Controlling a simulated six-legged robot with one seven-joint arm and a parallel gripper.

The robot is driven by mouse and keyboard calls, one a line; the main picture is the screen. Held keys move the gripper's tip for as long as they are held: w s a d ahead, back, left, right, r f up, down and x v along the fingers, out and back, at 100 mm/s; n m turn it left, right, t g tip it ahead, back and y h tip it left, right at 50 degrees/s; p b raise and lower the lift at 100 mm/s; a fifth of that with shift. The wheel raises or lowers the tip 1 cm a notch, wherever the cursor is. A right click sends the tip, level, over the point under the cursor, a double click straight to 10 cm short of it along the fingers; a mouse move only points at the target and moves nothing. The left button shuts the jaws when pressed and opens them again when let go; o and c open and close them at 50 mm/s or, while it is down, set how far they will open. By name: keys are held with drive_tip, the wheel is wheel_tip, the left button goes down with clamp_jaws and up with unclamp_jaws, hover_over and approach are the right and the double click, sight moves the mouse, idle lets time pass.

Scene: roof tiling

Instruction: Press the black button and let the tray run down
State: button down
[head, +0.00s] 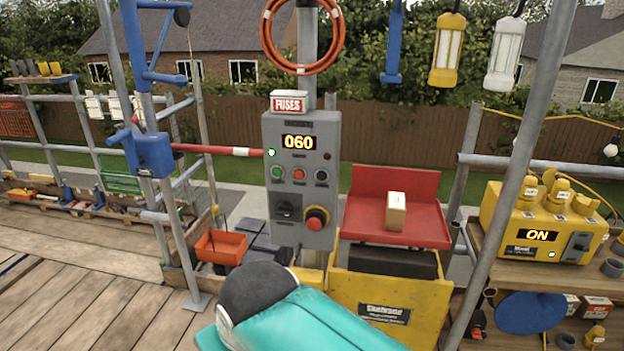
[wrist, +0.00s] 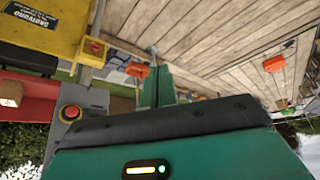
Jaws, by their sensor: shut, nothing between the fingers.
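The grey control box (head: 300,205) stands upright on a post in the middle of the head view, with its display lit at 060. The black button (head: 321,175) is at the right of its button row, beside a red and a green button. The red tray (head: 370,222) is right of the box, above the yellow hoist base (head: 385,300), and carries a small carton (head: 396,212). My gripper (wrist: 156,85) is shut and empty in the wrist view, pointing over the deck, apart from the box. The head view does not show its fingers.
A red emergency knob (head: 316,219) sits low on the box, and it also shows in the wrist view (wrist: 72,112). A yellow power unit (head: 545,225) reading ON is at the right. A scaffold pole (head: 515,175) slants before it. An orange bin (head: 221,247) is left.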

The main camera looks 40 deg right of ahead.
sight(322, 176)
drive_tip(key=w+d+r+m+t+y, duration=0.3)
drive_tip(key=w+d+m+t+y, duration=0.4)
drive_tip(key=w+m, duration=0.6)
drive_tip(key=d+r+m+t+h, duration=0.1)
drive_tip(key=d+m+t+h, duration=0.1)
drive_tip(key=d+m+h, duration=0.2)
drive_tip(key=d+r+m+t+h, duration=0.2)
drive_tip(key=d+m+h, duration=0.3)
drive_tip(key=d+m, duration=0.5)
drive_tip(key=d, duration=0.7)
drive_tip(key=shift+s+r+m, duration=0.15)
drive_tip(key=shift+s+m, duration=0.15)
drive_tip(key=shift+s, duration=0.1)
drive_tip(key=shift+w, duration=0.1)
drive_tip(key=shift+w+d, duration=0.9)
drive_tip(key=shift+d, duration=0.25)
drive_tip(key=shift+w+d, duration=0.85)
drive_tip(key=shift+d, duration=0.25)
drive_tip(key=shift+w+d, duration=0.9)
drive_tip(key=shift+d, duration=0.25)
